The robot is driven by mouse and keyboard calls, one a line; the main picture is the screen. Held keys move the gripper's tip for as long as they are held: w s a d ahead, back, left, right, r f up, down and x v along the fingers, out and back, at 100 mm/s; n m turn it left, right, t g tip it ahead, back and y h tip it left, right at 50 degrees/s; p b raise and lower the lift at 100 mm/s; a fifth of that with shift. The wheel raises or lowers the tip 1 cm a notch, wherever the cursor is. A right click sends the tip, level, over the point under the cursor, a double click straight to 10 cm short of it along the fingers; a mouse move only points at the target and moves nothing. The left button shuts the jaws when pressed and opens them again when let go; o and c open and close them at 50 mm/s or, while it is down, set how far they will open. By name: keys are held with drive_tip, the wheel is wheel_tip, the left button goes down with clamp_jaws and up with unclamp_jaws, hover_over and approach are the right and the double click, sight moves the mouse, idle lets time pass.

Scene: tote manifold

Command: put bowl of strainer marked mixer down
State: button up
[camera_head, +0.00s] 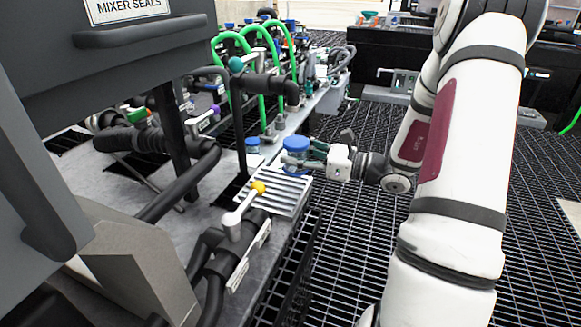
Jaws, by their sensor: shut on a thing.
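My gripper (312,151) is in the middle of the head view, reaching in from the right. It is shut on a blue-topped cup-shaped part (296,143), which looks like the strainer bowl. The bowl is upright at the far end of a pale slatted tray (284,194). I cannot tell whether its underside touches the tray. No strainer marking can be read on it. A second, smaller blue-topped part (252,144) stands just left of it.
A dark cabinet with a "MIXER SEALS" label (127,8) fills the upper left. A yellow-knobbed valve handle (258,187) rises at the tray's near left. Green hoses (243,45) and dark pipes stand behind. Black grating floor (345,245) lies open at right.

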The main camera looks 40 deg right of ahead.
drive_tip(key=shift+w+a, duration=0.2)
drive_tip(key=f, duration=0.1)
drive_tip(key=b, duration=0.1)
drive_tip(key=w+f+b, duration=0.1)
drive_tip(key=shift+a+f, duration=0.25)
drive_tip(key=shift+f, duration=0.45)
drive_tip(key=shift+f+b, duration=0.2)
drive_tip(key=shift+b, duration=0.1)
drive_tip(key=o, duration=1.3)
drive_tip(key=shift+o, duration=0.2)
drive_tip(key=shift+r, duration=0.1)
